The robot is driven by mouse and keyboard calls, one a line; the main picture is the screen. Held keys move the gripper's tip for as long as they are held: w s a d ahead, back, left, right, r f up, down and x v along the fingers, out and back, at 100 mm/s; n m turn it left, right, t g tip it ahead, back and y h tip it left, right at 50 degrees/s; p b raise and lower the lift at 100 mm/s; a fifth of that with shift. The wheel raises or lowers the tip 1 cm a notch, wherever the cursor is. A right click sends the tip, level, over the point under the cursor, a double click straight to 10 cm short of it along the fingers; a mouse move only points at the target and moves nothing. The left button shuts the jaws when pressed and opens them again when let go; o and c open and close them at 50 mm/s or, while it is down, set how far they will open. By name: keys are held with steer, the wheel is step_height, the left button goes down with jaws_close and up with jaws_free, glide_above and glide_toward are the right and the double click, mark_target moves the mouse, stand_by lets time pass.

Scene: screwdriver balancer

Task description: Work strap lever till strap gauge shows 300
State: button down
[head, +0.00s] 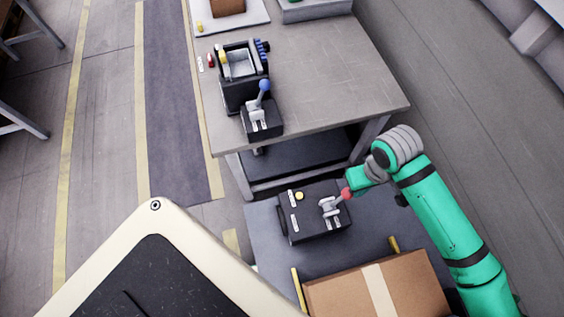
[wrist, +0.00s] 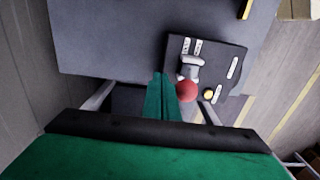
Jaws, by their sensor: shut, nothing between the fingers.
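A black box (head: 305,226) with a grey lever (head: 328,207) ending in a red ball knob (head: 346,193) sits on a low grey platform. I take this as the strap lever; no label is readable. The red knob also shows in the wrist view (wrist: 187,91). My green gripper (head: 352,183) is shut and empty, right at the knob in the head view. In the wrist view its closed fingers (wrist: 160,97) lie just left of the knob; whether they touch it I cannot tell. Pale slotted strips (head: 292,198) and a yellow button (head: 299,195) are on the box; no gauge reading is legible.
A cardboard carton (head: 415,290) with a pale band lies on the platform in front of the box. A workbench (head: 340,85) behind carries another black lever box (head: 262,128) with a blue knob (head: 265,85). Yellow posts (head: 393,243) stand near the carton.

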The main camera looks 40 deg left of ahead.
steer(key=shift+a, duration=0.1)
stand_by(2.6)
stand_by(0.5)
stand_by(2.7)
stand_by(0.6)
steer(key=shift+s+a, duration=2.85)
steer(key=shift+s, duration=1.15)
steer(key=w+d, duration=0.6)
steer(key=w, duration=0.2)
